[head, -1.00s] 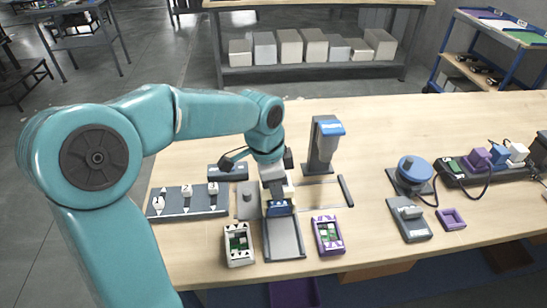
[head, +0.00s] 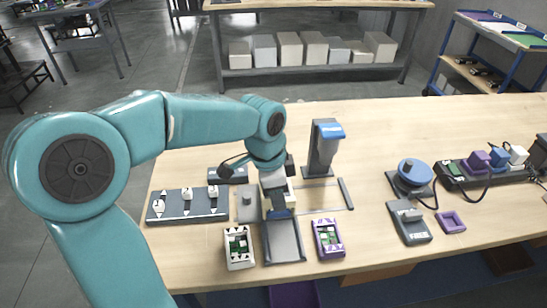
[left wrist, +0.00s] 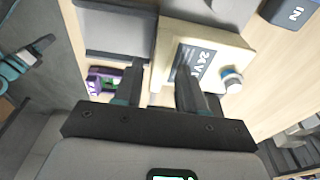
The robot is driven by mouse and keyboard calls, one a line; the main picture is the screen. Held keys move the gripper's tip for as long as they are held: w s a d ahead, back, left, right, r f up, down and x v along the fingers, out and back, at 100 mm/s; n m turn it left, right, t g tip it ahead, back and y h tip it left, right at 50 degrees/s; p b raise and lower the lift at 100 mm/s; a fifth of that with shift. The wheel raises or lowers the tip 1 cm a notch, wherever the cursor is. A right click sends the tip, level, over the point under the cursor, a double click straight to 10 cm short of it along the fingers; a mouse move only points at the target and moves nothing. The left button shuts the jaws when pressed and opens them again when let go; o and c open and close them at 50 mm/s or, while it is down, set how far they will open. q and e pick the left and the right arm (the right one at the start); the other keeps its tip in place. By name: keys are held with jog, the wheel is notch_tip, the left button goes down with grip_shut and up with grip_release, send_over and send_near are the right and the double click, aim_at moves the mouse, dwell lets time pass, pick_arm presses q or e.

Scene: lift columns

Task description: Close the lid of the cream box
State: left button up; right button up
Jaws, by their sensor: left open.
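The cream box (head: 290,188) stands on the workbench, mostly hidden under my left gripper in the head view. In the left wrist view the cream box (left wrist: 216,38) shows a dark panel marked 24V and a blue-and-white round part at one corner. I cannot tell how its lid stands. My left gripper (head: 279,211) points down at the box; its fingers (left wrist: 158,92) are apart in the left wrist view. One finger overlaps the panel side of the box, the other is beside the box. I see nothing held between them.
A grey tray (head: 283,243) lies in front of the gripper, between a white case (head: 232,262) and a purple case (head: 338,249). A grey switch panel (head: 172,212) is left. A blue-topped stand (head: 323,160) rises behind. A blue knob device (head: 412,172) is right.

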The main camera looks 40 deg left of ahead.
pick_arm(q)
jog(key=shift+r+p, duration=1.95)
jog(key=shift+r, duration=0.75)
